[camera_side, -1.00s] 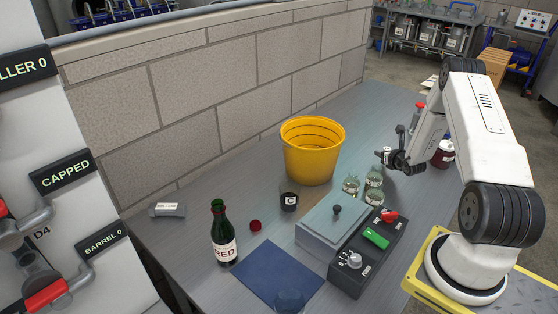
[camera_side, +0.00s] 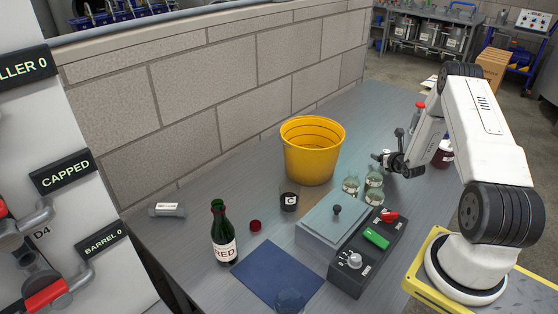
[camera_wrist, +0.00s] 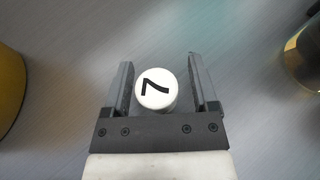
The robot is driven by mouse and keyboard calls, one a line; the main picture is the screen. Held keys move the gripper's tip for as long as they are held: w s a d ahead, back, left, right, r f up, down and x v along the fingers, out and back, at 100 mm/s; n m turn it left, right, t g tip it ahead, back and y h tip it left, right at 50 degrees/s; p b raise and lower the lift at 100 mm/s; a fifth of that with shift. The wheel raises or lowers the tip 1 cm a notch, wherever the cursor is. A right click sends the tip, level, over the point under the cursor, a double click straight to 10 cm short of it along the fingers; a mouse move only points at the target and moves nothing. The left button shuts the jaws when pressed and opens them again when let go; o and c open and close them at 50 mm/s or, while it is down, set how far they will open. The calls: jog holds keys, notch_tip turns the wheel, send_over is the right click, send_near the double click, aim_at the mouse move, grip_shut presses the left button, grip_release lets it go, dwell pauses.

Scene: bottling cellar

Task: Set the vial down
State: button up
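The fingers are open: a clear gap shows between the cap and the right finger, and the cap is close to the left one. In the side view the vial (camera_side: 380,156) is small and pale, at the fingertips of my gripper (camera_side: 387,160), low over the table's far right part. Whether its base touches the table is too small to tell.
A yellow bucket (camera_side: 313,152) stands left of the gripper. Glass flasks (camera_side: 374,178) stand just in front, and a dark red jar (camera_side: 444,154) behind on the right. A control box (camera_side: 368,250), a jar marked C (camera_side: 289,197) and a green bottle (camera_side: 223,235) stand nearer.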

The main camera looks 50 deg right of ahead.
dwell(0.4)
jog(key=shift+s+a+r, duration=0.25)
jog(key=shift+s+a, duration=0.1)
jog(key=shift+s, duration=0.15)
jog(key=v, duration=0.3)
jog(key=shift+s+a+r, duration=0.15)
jog(key=shift+s+a, duration=0.05)
jog(key=shift+s, duration=0.1)
notch_tip(320, 180, up, 7)
